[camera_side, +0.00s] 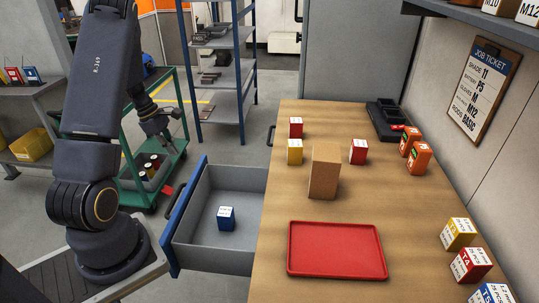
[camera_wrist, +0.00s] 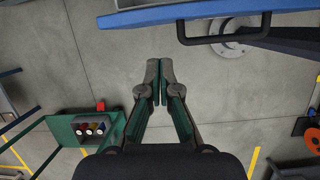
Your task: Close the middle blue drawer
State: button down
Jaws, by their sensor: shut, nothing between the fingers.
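A drawer stands pulled out from the left side of the workbench in the side view, its blue front (camera_side: 185,217) facing left toward my arm's base. A small blue box with a white label (camera_side: 226,219) sits inside it. A blue front (camera_wrist: 150,15) with a dark bar handle (camera_wrist: 224,34) shows at the top of the wrist view. My gripper (camera_wrist: 160,66) is shut and empty, with its fingertips together and apart from that front. In the side view my gripper (camera_side: 164,136) hangs left of and beyond the drawer, near the green cart.
The green cart (camera_side: 133,165) holds a tray of small items. A blue-framed shelf rack (camera_side: 240,90) stands behind. The wooden bench top (camera_side: 285,205) carries a red tray (camera_side: 335,250), a cardboard box (camera_side: 324,173) and several small boxes.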

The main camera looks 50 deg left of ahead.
jog(key=s+a+f+n, duration=0.1)
jog(key=s+a+f, duration=0.15)
jog(key=f, duration=0.25)
jog(key=w+d+f, duration=0.4)
jog(key=d+f, duration=0.1)
jog(key=f, duration=0.3)
jog(key=shift+w+d+f+h, duration=0.25)
jog(key=shift+d+f+h, duration=0.05)
jog(key=w+d, duration=1.8)
jog(key=shift+w+d, duration=0.3)
jog(key=shift+d, duration=0.1)
